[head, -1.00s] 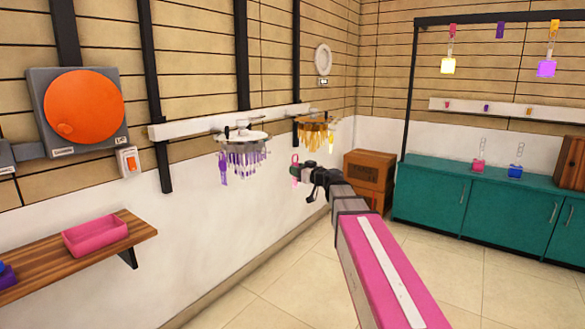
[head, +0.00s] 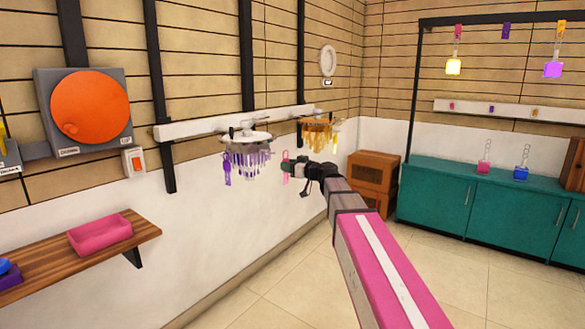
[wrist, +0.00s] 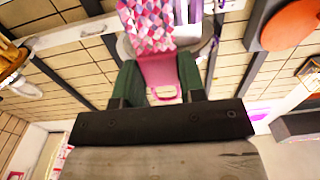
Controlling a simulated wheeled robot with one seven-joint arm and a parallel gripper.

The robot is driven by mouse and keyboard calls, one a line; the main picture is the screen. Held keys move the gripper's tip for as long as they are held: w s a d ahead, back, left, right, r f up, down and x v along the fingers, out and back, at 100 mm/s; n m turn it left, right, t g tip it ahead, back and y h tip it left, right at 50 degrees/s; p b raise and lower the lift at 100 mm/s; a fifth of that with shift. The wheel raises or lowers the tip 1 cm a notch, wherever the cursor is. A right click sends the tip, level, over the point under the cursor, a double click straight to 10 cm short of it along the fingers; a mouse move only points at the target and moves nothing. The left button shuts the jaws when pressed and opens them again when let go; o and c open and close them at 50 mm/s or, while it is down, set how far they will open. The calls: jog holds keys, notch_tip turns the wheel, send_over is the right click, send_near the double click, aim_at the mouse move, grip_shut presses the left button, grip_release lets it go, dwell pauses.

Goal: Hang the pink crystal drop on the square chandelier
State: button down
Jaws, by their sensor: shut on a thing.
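My gripper (head: 286,168) is shut on the pink crystal drop, which hangs small below the fingers in the head view (head: 286,179). In the wrist view, the green fingers (wrist: 160,82) hold its pink tab, and its faceted pink and white body (wrist: 150,28) extends beyond them. A white-topped chandelier (head: 247,136) with purple drops is just left of my gripper. An orange-gold chandelier (head: 318,130) hangs farther along the wall rail, behind and right of my gripper. The gold one looks angular and the white one round, but their exact outlines are hard to tell.
The white rail (head: 205,127) carries both chandeliers on the wall. A wooden shelf (head: 140,233) with a pink tray (head: 100,234) is at left. Teal cabinets (head: 480,210) and wooden crates (head: 373,171) stand at right. The tiled floor between is open.

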jog(key=shift+x, duration=1.35)
jog(key=shift+w+a, duration=0.5)
jog(key=shift+x, duration=1)
jog(key=shift+w+a, duration=0.15)
jog(key=shift+a, duration=0.05)
jog(key=shift+w+a, duration=0.2)
jog(key=shift+a, duration=0.1)
jog(key=shift+w+a, duration=0.1)
jog(key=shift+a, duration=0.05)
jog(key=shift+f, duration=0.3)
dwell(0.4)
jog(key=shift+f, duration=0.25)
jog(key=shift+f, duration=0.15)
dwell(0.3)
